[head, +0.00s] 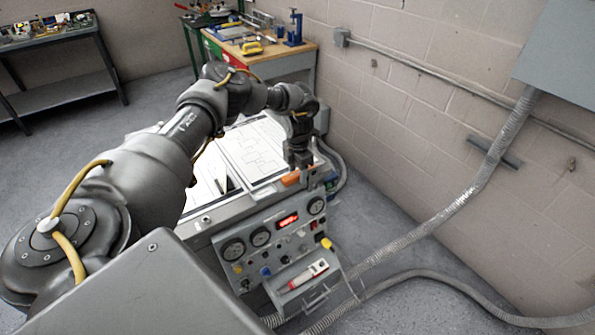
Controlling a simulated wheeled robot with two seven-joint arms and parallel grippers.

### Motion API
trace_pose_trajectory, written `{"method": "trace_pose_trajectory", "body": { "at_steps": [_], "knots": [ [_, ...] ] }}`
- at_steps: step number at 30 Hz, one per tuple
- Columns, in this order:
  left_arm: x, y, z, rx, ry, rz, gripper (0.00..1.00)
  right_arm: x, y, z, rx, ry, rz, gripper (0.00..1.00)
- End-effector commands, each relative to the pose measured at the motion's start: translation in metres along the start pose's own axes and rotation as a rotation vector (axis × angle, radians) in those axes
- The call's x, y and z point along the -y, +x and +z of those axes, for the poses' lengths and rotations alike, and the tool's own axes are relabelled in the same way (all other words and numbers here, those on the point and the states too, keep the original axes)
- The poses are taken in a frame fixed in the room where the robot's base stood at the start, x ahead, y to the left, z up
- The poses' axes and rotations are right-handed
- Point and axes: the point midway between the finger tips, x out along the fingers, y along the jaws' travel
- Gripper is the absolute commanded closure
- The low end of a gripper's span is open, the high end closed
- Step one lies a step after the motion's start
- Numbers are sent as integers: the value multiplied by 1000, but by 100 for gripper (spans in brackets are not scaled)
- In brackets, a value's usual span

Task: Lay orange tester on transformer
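The orange tester (291,178) shows as a small orange patch at the right end of the grey unit's top, near the front edge. The grey unit with the gauge panel (283,250) looks like the transformer. My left gripper (299,164) points down right above the tester, at or touching it. Its fingers are dark and small here, and I cannot tell whether they are closed on the tester. Part of the tester is hidden behind the gripper. My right gripper is not in view.
Diagram sheets (252,150) and a dark pen-like item (231,184) lie on the top surface. A red-and-white device (308,275) sits in a front tray. Conduits (440,222) run at the right. A workbench (262,50) with tools stands behind, and a shelf (62,90) stands back left.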

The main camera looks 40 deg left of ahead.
Motion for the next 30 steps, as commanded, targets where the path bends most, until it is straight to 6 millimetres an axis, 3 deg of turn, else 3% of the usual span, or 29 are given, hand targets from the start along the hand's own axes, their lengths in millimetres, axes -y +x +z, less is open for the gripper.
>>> {"method": "trace_pose_trajectory", "body": {
  "at_steps": [11,24,30],
  "knots": [
    [0,-7,1,2,0,0,48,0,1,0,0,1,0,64],
    [0,-92,1,5,0,1,48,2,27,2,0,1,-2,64],
    [0,-116,1,2,-1,1,48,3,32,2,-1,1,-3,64]
  ]
}}
